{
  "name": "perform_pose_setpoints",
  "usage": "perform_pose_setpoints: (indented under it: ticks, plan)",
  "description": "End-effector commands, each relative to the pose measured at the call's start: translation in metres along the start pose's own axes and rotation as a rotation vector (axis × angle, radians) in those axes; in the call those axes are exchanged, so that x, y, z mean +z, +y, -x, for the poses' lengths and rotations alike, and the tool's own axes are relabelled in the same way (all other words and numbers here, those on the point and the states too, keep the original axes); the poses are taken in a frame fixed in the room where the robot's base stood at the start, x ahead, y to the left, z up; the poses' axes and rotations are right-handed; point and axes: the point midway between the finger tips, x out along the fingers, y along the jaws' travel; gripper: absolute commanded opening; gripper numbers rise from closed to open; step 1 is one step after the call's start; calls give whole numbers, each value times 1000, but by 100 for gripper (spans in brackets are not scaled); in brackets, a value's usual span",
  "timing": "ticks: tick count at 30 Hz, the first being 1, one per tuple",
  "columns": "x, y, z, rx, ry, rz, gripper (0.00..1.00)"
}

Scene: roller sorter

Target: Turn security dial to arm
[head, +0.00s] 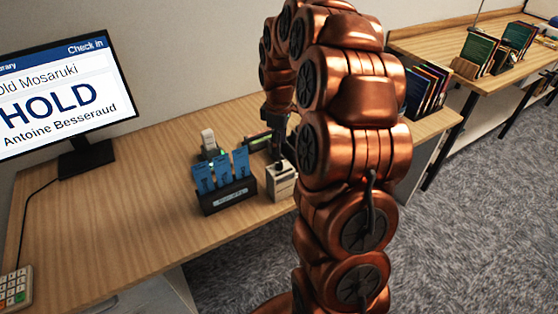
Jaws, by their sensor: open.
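No dial can be made out clearly. A small white box (282,184) with a dark part on top stands near the front edge of the wooden desk, just right of the blue-card holder. It may be the security device, but its markings are too small to read. My gripper (278,150) is open, pointing down over or just behind this box. The fingers are small, dark and partly hidden by my copper arm. I cannot tell whether they touch the box's top.
A black holder (228,195) with blue cards stands left of the box. A small white device (208,140) is behind it. A monitor (62,95) and keypad (16,288) are at left. Books (427,88) stand at right. The desk's left middle is clear.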

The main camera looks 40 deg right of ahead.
Motion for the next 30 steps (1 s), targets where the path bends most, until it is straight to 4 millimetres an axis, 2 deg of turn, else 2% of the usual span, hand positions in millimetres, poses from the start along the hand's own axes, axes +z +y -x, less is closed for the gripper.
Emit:
perform_pose_setpoints:
  ticks: [5,12,18,30]
  plan:
    - [1,1,-14,-4,-3,1,53]
    - [1,-1,-49,-5,-3,1,53]
    - [1,0,-69,-2,-2,1,53]
    - [0,1,-77,0,0,0,53]
